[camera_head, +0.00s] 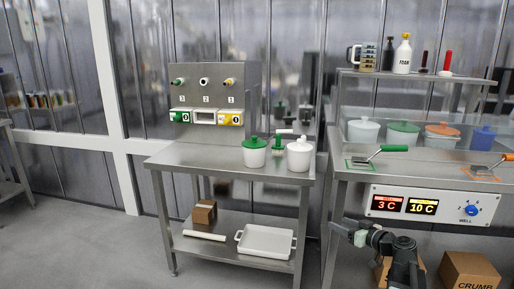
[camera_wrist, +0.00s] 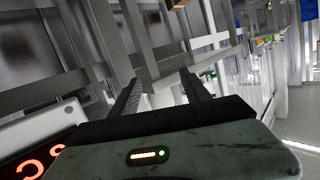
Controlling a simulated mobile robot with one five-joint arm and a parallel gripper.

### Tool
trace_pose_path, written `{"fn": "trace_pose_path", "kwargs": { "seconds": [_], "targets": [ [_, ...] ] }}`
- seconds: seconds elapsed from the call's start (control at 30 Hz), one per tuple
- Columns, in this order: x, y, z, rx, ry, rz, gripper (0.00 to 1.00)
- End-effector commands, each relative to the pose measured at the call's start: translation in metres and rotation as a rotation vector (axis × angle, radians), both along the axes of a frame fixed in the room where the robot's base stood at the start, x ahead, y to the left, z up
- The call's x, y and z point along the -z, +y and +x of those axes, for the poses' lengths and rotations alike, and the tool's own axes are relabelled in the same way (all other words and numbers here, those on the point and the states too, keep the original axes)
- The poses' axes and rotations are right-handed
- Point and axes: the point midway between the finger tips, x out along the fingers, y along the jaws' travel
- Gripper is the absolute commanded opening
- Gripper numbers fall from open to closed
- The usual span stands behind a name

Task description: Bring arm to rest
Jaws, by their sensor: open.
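My gripper (camera_wrist: 162,90) shows in the wrist view with its two dark fingers apart and nothing between them. In the head view my gripper (camera_head: 340,228) is at the lower right, in front of the right counter and left of the temperature panel (camera_head: 430,205). My dark arm rises from the bottom edge there and bends left. In the wrist view part of the display panel (camera_wrist: 38,150) with red digits is close at the lower left.
A steel table (camera_head: 225,157) at the centre holds a dispenser (camera_head: 210,95), a green tub (camera_head: 254,158) and a white tub (camera_head: 300,160). A white tray (camera_head: 266,241) lies on its lower shelf. Cardboard boxes (camera_head: 470,272) stand under the right counter. The floor at left is clear.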

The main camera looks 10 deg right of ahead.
Motion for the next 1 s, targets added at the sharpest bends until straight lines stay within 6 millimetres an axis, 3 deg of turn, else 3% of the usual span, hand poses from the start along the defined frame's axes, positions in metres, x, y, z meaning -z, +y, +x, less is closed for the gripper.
{"fn": "trace_pose_path", "kwargs": {
  "seconds": [0.03,0.2,0.3,0.4,0.5,0.57,0.63,0.83,0.9,1.0],
  "targets": [
    [0.01,0.046,0.005,-0.072,0.042,-0.017,0.55],
    [0.057,0.183,-0.004,-0.281,0.245,-0.091,0.55],
    [0.085,0.245,-0.024,-0.368,0.382,-0.146,0.55],
    [0.112,0.289,-0.052,-0.416,0.534,-0.211,0.55],
    [0.14,0.315,-0.086,-0.41,0.715,-0.294,0.55],
    [0.155,0.315,-0.105,-0.366,0.827,-0.341,0.55],
    [0.167,0.299,-0.124,-0.27,0.95,-0.385,0.55],
    [0.182,0.23,-0.167,0.14,1.24,-0.413,0.55],
    [0.182,0.224,-0.174,0.261,1.301,-0.347,0.55],
    [0.141,0.223,-0.173,0.27,1.299,-0.336,0.55]
  ]
}}
